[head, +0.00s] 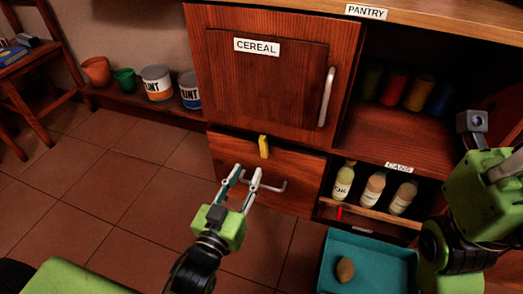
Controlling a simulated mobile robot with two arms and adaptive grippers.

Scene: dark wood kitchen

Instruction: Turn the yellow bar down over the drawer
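The yellow bar (263,147) stands upright on the cabinet front, at the top edge of the drawer (305,183) and just below the cereal door. The drawer looks closed, and its metal handle (282,187) is partly behind my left gripper. My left gripper (247,172) is in front of the drawer, just below and left of the bar. Its two fingers are apart, with nothing seen between them. I cannot tell whether they touch the drawer front. My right gripper (487,180) is at the right edge, partly cut off, and its fingers are unclear.
The cereal door (265,75) is closed, with a vertical handle (327,97). Bottles (374,190) stand on the open shelf at right. A teal tray (340,246) holds a brown item (345,269). Paint cans (156,83) and pots stand at left. The left floor is clear.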

